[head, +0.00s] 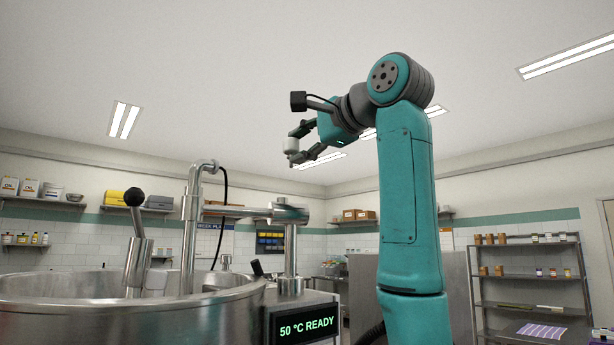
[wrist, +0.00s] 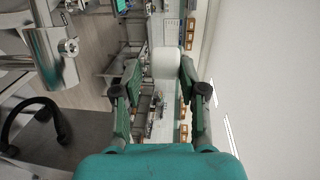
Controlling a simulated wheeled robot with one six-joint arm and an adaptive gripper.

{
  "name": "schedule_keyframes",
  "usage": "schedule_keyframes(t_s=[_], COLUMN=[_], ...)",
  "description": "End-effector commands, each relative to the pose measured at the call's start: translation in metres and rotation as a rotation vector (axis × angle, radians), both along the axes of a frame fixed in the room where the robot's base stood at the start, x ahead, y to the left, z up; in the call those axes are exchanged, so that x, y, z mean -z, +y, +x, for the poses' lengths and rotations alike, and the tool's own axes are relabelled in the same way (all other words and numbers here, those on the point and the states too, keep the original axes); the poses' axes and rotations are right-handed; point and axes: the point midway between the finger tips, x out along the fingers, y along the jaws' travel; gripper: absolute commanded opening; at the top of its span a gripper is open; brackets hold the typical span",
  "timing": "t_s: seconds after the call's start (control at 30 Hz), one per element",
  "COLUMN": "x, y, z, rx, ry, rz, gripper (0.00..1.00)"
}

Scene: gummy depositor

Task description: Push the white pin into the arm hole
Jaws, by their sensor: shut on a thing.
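The white pin (head: 291,145) is held between the fingertips of my gripper (head: 298,145), high above the machine and to the right of its metal arm. In the wrist view the white pin (wrist: 166,62) sits between the two fingers of my gripper (wrist: 162,74). The metal arm (head: 248,212) runs level from the bent pipe to an upright post, well below the pin. The metal arm (wrist: 45,42) also shows at the upper left of the wrist view, apart from the pin. I cannot clearly make out its hole.
A large steel kettle (head: 130,312) stands at the lower left, with a black-knobbed lever (head: 135,200). A display (head: 305,325) reads "50 °C READY". A shelf rack (head: 530,270) stands at the right. The air around my gripper is clear.

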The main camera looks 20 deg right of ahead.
Motion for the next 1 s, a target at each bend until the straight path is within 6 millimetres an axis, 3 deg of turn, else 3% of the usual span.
schedule_keyframes(t_s=[0.17, 0.57, 1.0], x=[-0.009, -0.008, 0.029], y=[0.005, 0.006, 0.005], z=[-0.008, -0.008, -0.008], rx=[-0.006, -0.010, -0.010], ry=[-0.012, -0.022, -0.022], rz=[0.010, 0.013, 0.012], gripper=[0.00, 0.00, 0.00])
